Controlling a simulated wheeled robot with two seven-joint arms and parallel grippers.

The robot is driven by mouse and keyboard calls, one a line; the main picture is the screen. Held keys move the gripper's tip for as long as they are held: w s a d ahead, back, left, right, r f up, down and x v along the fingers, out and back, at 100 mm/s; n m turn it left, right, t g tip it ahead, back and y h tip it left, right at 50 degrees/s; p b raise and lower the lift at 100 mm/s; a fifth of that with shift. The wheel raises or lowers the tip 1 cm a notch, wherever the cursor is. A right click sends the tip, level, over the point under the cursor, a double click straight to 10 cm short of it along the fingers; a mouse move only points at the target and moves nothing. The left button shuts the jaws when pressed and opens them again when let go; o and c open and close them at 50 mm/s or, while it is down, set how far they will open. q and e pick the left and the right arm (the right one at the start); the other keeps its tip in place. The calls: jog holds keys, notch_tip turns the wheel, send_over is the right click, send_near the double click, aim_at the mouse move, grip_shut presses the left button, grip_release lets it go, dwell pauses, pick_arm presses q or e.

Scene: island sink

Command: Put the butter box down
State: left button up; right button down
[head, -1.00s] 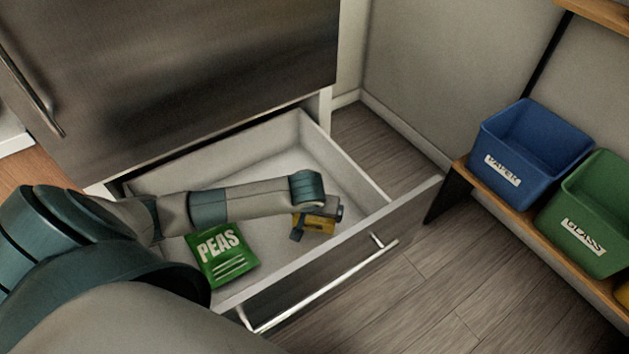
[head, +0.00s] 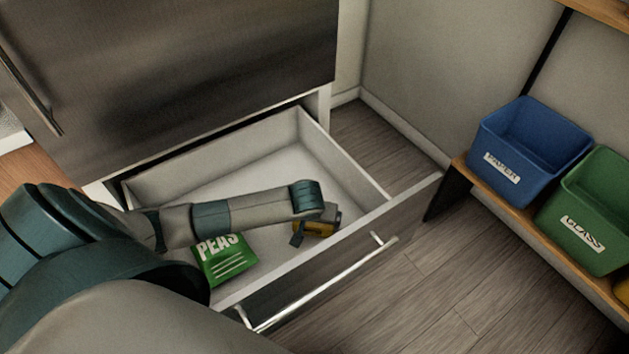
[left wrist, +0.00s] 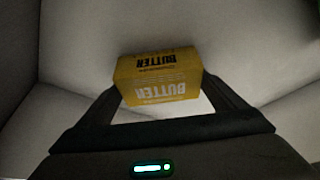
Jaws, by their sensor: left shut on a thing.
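The yellow butter box (left wrist: 158,82) is between the fingers of my left gripper (left wrist: 165,105) in the left wrist view, its label upside down. In the head view the butter box (head: 318,229) shows small and partly hidden behind my left gripper (head: 314,232), inside the open drawer (head: 262,185) near its front right. The gripper is shut on the box. Whether the box touches the drawer floor I cannot tell. My right gripper is in neither view.
A green peas bag (head: 222,262) lies in the drawer's front left, partly under my arm. The drawer's front panel has a bar handle (head: 325,286). A blue paper bin (head: 528,150) and a green glass bin (head: 592,215) stand on a shelf at right. The drawer's back is empty.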

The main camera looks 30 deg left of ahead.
pick_arm(q)
jog(key=shift+f, duration=0.1)
jog(key=o, duration=1)
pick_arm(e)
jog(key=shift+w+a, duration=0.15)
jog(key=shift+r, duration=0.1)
pick_arm(q)
jog(key=shift+r, duration=0.2)
jog(key=shift+s+d+r, duration=0.1)
jog(key=shift+r, duration=0.15)
jog(key=p+v, duration=0.1)
jog(key=v, duration=1)
jog(key=shift+s+r, duration=0.15)
jog(key=shift+s, duration=0.05)
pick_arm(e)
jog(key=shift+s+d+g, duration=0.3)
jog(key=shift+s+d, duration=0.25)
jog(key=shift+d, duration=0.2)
